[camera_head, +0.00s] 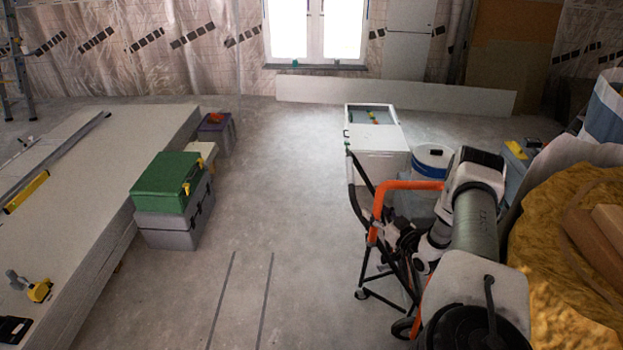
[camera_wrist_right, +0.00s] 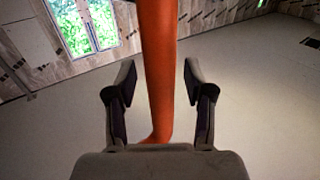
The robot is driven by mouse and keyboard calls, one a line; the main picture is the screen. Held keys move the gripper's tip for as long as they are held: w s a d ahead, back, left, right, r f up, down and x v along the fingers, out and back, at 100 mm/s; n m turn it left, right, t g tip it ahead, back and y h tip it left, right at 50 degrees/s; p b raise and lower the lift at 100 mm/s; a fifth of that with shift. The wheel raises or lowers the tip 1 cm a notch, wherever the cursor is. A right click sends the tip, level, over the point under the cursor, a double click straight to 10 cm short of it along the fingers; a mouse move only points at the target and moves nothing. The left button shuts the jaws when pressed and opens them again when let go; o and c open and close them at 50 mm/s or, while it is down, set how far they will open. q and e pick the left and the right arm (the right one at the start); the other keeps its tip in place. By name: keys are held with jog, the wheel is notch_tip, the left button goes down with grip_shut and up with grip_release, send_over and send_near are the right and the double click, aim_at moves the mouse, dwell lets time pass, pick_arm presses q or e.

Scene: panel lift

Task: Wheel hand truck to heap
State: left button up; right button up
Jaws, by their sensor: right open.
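The hand truck (camera_head: 379,187) has an orange tube handle and a black frame with small wheels, and stands upright on the floor at right of centre in the head view. My right gripper (camera_head: 403,240) is right at its handle, partly hidden by my own arm. In the right wrist view the orange handle bar (camera_wrist_right: 158,60) runs between the two open fingers of my right gripper (camera_wrist_right: 158,85), with visible gaps on both sides. A yellow-brown heap (camera_head: 565,250) with brown blocks on it lies at the right edge. My left gripper is out of view.
A stack of pale panels (camera_head: 95,245) fills the left, with a green-lidded grey toolbox (camera_head: 172,225) beside it. A white cabinet (camera_head: 380,140) and a white-blue bucket (camera_head: 431,160) stand behind the hand truck. The middle floor is clear.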

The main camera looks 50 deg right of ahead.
jog(key=w+a+b, duration=0.5)
jog(key=w+a, duration=0.4)
jog(key=w, duration=0.2)
jog(key=w+a+b, duration=0.5)
jog(key=w+a, duration=0.4)
jog(key=w, duration=0.3)
jog(key=shift+w+a+b, duration=0.2)
jog(key=shift+w+b, duration=0.05)
jog(key=shift+b, duration=0.05)
